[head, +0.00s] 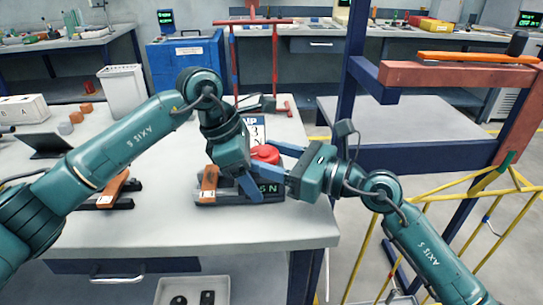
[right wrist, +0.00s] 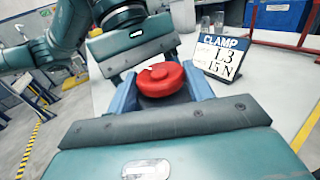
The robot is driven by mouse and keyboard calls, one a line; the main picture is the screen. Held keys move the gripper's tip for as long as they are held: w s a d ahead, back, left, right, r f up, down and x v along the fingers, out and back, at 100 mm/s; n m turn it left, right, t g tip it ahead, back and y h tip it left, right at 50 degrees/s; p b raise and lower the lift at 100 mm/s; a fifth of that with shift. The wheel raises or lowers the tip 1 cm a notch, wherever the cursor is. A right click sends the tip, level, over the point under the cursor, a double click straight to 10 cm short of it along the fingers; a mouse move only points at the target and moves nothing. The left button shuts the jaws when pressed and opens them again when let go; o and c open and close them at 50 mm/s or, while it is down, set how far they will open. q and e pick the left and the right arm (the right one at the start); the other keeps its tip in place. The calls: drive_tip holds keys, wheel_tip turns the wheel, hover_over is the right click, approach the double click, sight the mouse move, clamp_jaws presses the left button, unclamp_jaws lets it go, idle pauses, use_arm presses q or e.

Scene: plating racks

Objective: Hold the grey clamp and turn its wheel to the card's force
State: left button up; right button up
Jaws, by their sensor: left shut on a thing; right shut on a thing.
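The clamp (head: 230,199) lies on the table near its right front, a low dark-grey body with an orange part at its left end. A small display on it shows green characters ending in "5 N", partly covered. My left gripper (head: 246,188) reaches down from above and is shut on the clamp body. The red wheel (head: 265,153) sits on top; it also shows in the right wrist view (right wrist: 160,79). My right gripper (right wrist: 162,90) is shut on the wheel, one blue finger on each side. The card (right wrist: 221,58) behind reads "CLAMP L3 15 N".
Another dark device with an orange part (head: 118,187) lies left on the table (head: 180,225). A red stand (head: 275,60) rises behind the clamp. A yellow rail (head: 430,205) and a blue and red frame (head: 405,75) stand to the right. The table's front is clear.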

drive_tip(key=shift+d+f, duration=0.1)
drive_tip(key=shift+f, duration=0.1)
drive_tip(key=o, duration=1)
drive_tip(key=shift+r, duration=0.2)
drive_tip(key=shift+s, duration=0.15)
drive_tip(key=v, duration=0.8)
